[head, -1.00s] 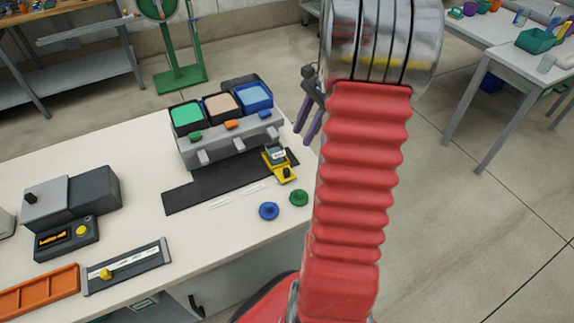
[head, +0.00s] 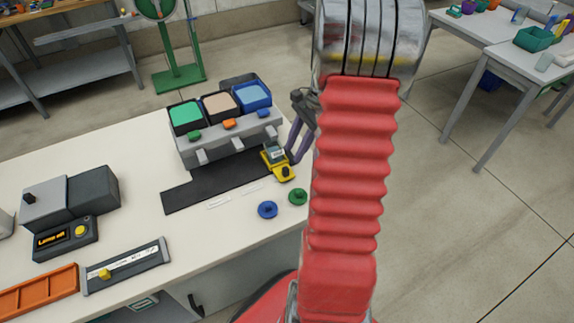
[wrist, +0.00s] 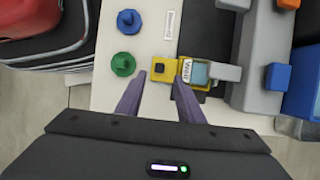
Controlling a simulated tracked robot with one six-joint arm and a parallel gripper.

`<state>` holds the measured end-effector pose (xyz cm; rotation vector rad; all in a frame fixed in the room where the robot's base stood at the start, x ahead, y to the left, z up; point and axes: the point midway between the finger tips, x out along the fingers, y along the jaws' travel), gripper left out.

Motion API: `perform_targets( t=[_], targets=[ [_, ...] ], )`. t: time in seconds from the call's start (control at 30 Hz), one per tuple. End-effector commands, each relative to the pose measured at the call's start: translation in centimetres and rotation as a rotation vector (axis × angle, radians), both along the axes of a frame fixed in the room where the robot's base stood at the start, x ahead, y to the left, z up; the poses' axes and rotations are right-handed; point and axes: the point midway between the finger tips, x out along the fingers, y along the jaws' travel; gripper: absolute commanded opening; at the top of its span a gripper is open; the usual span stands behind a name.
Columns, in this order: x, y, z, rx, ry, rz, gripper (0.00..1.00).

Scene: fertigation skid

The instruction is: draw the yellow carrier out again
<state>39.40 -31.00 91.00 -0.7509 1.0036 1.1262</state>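The yellow carrier (head: 284,172) lies at the right end of the black strip on the bench, in front of the grey dispenser block. It holds a small labelled container (head: 275,153) with a bluish-grey top. In the wrist view, the carrier (wrist: 160,93) has a dark square knob at its outer end, and the labelled container (wrist: 194,72) sits beside a grey spout. My gripper (wrist: 161,76) is open, with its purple fingers on either side of the carrier's knob end. Contact is not clear. In the head view, my gripper (head: 293,160) is just right of the carrier.
The grey dispenser block (head: 228,138) carries green, beige and blue bins and stands behind the black strip (head: 215,182). A blue knob (head: 267,210) and a green knob (head: 298,197) stand in front of the carrier. A control box (head: 66,238) reading "Lamp off" is at left.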

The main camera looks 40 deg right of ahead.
Motion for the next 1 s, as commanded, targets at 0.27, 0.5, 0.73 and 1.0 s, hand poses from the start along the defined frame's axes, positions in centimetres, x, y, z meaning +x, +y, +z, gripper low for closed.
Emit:
perform_targets(
  t=[0.27,0.5,0.73,1.0],
  targets=[
    [0.4,1.7,-4.0,0.001,0.001,0.001,0.34],
    [0.7,2.5,-6.3,0.0,0.001,0.0,0.34],
    [0.7,2.6,-6.6,-0.001,-0.001,0.0,0.34],
    [0.7,2.6,-6.6,-0.001,0.0,-0.001,0.24]
  ],
)
